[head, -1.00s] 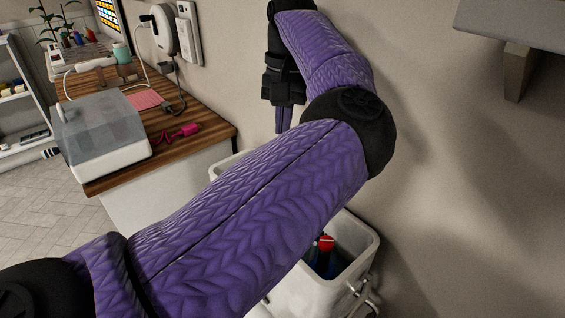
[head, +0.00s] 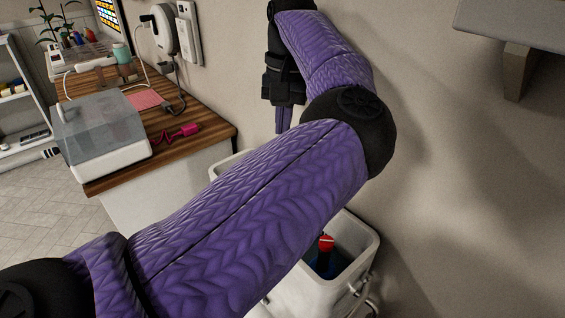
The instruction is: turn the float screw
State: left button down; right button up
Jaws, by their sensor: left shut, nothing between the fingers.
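A white open-topped tank (head: 362,262) stands low against the wall, partly hidden behind my purple left arm. Inside it a red piece with a pale stripe (head: 326,243) sits above something blue (head: 322,266). I cannot tell which part is the float screw. My left gripper (head: 284,120) points down near the wall, beyond and above the tank. It is shut and empty, apart from the red piece. My right gripper is out of view.
A wooden-topped counter (head: 205,122) at left holds a grey-lidded white box (head: 103,135), a pink cable plug (head: 186,130) and a pink cloth (head: 145,99). A grey ledge (head: 515,22) juts from the wall at upper right. Pipes show at the tank's lower right.

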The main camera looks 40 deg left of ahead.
aim_at(326, 242)
jog(key=k, duration=1)
